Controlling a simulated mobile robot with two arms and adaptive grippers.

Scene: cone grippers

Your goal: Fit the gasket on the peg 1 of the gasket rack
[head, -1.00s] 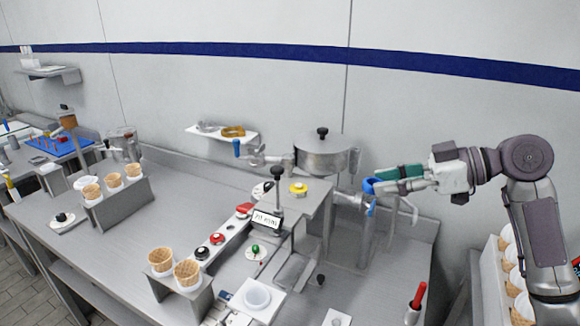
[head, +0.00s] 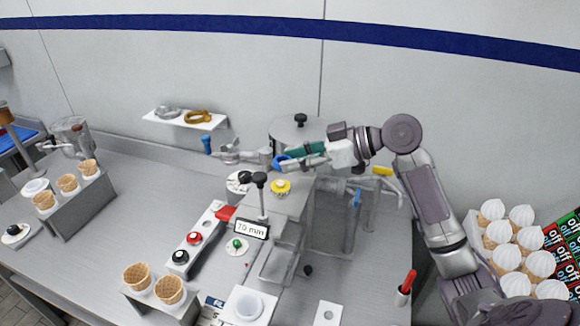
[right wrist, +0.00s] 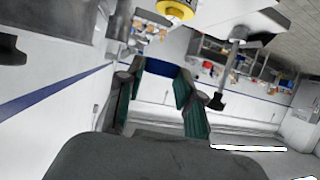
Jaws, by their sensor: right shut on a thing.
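My right gripper (head: 290,160) reaches in from the right, above the machine. Its green-padded fingers are shut on a blue ring, the gasket (head: 281,160), at their tips. In the right wrist view the gasket (right wrist: 160,66) shows as a blue band between the fingertips. I cannot surely pick out the gasket rack or peg 1. A blue board (head: 12,141) is cut off at the far left edge of the head view. My left gripper is not in view.
A lidded metal pot (head: 296,133) stands close behind the right gripper. A wall shelf (head: 184,118) holds a grey and a golden ring. Cone stands (head: 70,205) and a "70 mm" sign (head: 251,229) stand on the counter. Swirl-topped cones (head: 508,245) are at the right.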

